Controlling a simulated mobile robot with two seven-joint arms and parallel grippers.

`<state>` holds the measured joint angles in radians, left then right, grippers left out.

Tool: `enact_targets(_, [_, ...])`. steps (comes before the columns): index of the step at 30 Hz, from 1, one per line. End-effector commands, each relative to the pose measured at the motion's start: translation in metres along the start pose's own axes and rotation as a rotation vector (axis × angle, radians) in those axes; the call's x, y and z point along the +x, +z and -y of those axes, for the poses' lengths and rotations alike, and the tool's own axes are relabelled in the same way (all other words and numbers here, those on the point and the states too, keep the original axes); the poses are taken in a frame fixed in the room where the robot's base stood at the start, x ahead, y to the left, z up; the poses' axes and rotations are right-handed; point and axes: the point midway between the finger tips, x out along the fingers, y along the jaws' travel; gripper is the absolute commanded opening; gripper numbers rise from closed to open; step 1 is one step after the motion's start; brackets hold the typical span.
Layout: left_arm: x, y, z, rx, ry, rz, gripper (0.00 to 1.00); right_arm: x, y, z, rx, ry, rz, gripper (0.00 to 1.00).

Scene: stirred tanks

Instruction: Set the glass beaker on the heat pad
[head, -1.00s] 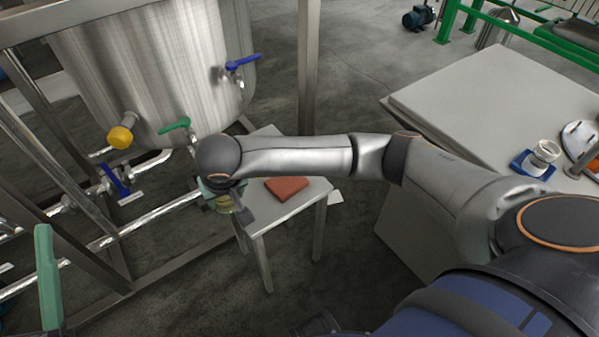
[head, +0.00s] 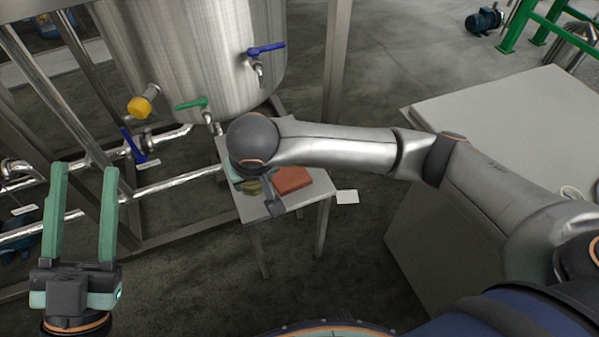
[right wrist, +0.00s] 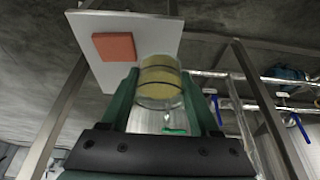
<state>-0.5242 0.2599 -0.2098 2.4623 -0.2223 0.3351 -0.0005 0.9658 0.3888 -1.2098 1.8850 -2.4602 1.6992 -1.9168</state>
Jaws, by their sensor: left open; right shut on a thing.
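The glass beaker (right wrist: 160,92) holds something yellow and has dark bands around it. My right gripper (right wrist: 160,76) is shut on it, one green finger on each side. In the head view the beaker (head: 252,187) is partly hidden under my right wrist. The heat pad, a flat red-brown square (head: 293,180), lies on the small grey table (head: 283,204); it also shows in the right wrist view (right wrist: 114,47). The beaker is beside the pad, to its left in the head view. I cannot tell its height above the table. My left gripper (head: 86,172) is open and empty at the left.
A steel tank (head: 200,60) with a blue-handled valve (head: 265,48), a green-handled valve (head: 192,104) and a yellow cap (head: 139,107) stands behind the small table. Pipes and frame posts run at the left. A large grey table (head: 500,115) is at the right.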

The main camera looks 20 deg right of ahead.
Motion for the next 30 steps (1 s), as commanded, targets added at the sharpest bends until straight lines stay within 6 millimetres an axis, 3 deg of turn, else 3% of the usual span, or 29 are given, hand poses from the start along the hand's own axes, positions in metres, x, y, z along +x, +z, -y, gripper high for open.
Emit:
enact_targets(5, [0.000, -0.009, 0.000, 0.011, 0.002, -0.039, 0.50, 0.006, -0.004, -0.007, 0.001, 0.000, 0.000, 0.00])
enact_targets(10, [-0.002, -0.043, -0.001, 0.051, 0.014, -0.183, 0.50, 0.033, -0.018, -0.038, 0.004, 0.004, 0.001, 0.00])
enact_targets(15, [-0.007, -0.032, -0.005, 0.034, 0.016, -0.172, 0.50, 0.061, -0.036, -0.070, 0.004, 0.002, 0.001, 0.00])
enact_targets(21, [-0.014, -0.023, -0.010, 0.013, 0.019, -0.169, 0.50, 0.101, -0.040, -0.092, 0.000, 0.000, 0.001, 0.00])
enact_targets(30, [-0.017, -0.018, -0.012, 0.003, 0.019, -0.167, 0.50, 0.121, -0.043, -0.104, -0.002, -0.001, -0.001, 0.00])
